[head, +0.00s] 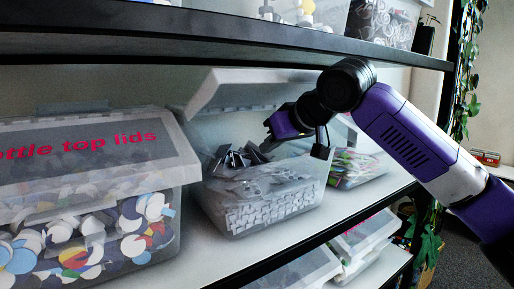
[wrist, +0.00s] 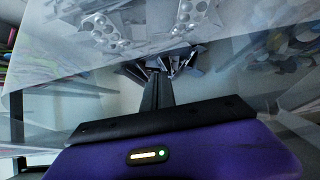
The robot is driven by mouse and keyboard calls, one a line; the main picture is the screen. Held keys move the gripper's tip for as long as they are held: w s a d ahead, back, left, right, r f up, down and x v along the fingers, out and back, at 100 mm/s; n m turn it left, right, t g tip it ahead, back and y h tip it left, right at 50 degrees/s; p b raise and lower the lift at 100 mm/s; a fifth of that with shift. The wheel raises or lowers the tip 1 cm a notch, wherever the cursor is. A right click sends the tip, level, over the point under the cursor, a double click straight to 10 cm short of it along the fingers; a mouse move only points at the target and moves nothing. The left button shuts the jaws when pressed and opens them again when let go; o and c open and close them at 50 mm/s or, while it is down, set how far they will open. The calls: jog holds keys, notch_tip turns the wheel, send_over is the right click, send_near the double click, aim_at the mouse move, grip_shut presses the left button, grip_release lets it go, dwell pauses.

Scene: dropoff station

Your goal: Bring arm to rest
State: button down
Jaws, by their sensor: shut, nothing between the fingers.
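My arm (head: 415,140), purple, white and black, reaches in from the right in the head view. It bends down over an open clear bin (head: 262,208) on the shelf. My gripper (head: 267,145) is at the bin's opening, under the raised lid (head: 258,88). It is shut and empty. In the wrist view, the dark fingers of my gripper (wrist: 155,80) point toward dark angular pieces (wrist: 165,62). Similar dark pieces (head: 238,157) lie at the top of the bin in the head view. I cannot tell whether the fingertips touch them.
A closed bin labelled "bottle top lids" (head: 92,150) stands to the left. A bin of colourful thin items (head: 352,168) stands to the right. The upper shelf edge (head: 300,38) runs close above my arm. More bins (head: 365,235) sit below. Plants (head: 466,70) hang at the right.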

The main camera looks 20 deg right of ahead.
jog(key=shift+p+v, duration=1)
jog(key=shift+v, duration=3.75)
jog(key=shift+f, duration=0.1)
